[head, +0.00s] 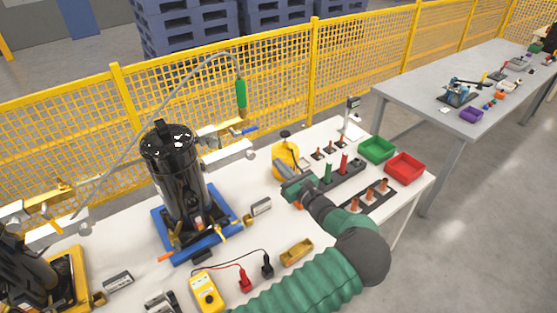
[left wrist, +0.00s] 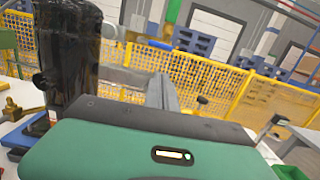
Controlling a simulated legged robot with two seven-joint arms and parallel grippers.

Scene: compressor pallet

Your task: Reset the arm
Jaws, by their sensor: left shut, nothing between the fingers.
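My left arm, with a green sleeve and dark joints, reaches in from the bottom of the head view over the white table (head: 335,245). Its gripper (head: 282,168) is shut and empty, in front of a round yellow item (head: 292,150). In the left wrist view, the shut grey fingers (left wrist: 162,92) stick out beyond the green gripper body, with the yellow fence behind them. I cannot tell exactly how high the gripper is above the table. My right gripper is in neither view.
A black compressor (head: 172,165) stands on a blue base left of my gripper; it also shows in the left wrist view (left wrist: 62,55). A yellow multimeter (head: 206,290), a green bin (head: 377,149) and a red bin (head: 405,166) are on the table. A yellow fence (head: 290,75) runs behind.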

